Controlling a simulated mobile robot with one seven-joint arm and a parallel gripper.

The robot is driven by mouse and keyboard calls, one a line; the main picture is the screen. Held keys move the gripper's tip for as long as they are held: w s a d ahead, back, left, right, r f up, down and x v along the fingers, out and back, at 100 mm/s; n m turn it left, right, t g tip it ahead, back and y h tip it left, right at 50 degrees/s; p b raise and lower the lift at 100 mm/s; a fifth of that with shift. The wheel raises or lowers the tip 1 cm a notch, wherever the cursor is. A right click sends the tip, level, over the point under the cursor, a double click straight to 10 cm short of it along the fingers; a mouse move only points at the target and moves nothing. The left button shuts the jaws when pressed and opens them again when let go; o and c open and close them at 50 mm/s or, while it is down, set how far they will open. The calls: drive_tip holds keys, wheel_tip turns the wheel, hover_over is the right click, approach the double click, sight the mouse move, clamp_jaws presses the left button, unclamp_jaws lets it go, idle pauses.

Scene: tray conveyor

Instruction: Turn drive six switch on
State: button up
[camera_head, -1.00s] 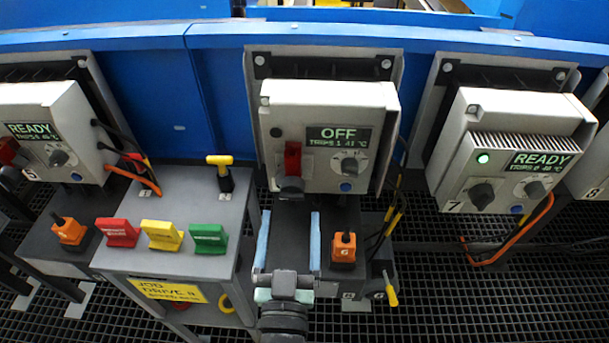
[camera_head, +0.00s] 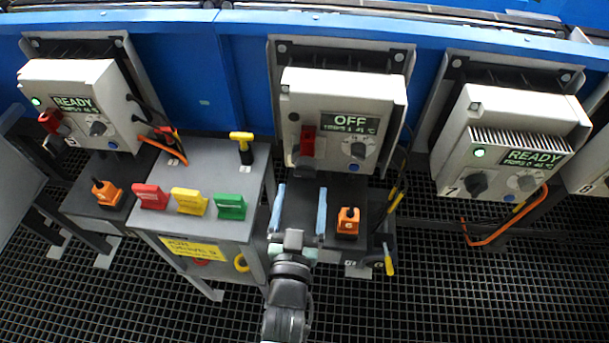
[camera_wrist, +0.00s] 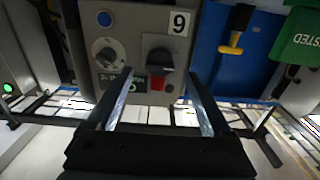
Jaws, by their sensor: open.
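The drive six box (camera_head: 338,105) is the middle one of the row. Its display reads OFF. A black switch knob (camera_head: 305,165) sits low on its front, with a red piece (camera_head: 307,142) directly above it. In the wrist view, which is upside down, the knob (camera_wrist: 160,60), the red piece (camera_wrist: 157,84) and the label (camera_wrist: 180,22), a 6 that looks like 9, show. My gripper (camera_head: 301,190) is open and empty just below and in front of the box. In the wrist view its fingers (camera_wrist: 158,76) stand either side of the knob, apparently short of it.
Drive five (camera_head: 75,110) at left and drive seven (camera_head: 510,140) at right read READY. A grey stand (camera_head: 205,165) left of my gripper carries red, yellow and green tags and a yellow-handled piece (camera_head: 242,140). An orange block (camera_head: 348,222) sits right of my gripper.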

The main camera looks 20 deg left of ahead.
sight(304, 176)
drive_tip(key=shift+x, duration=2.5)
clamp_jaws()
drive_tip(key=shift+m, duration=0.3)
drive_tip(key=m+b, duration=0.1)
drive_tip(key=m, duration=1.6)
drive_tip(key=shift+r+b, duration=0.1)
drive_tip(key=shift+b, duration=0.3)
drive_tip(key=shift+m, duration=0.3)
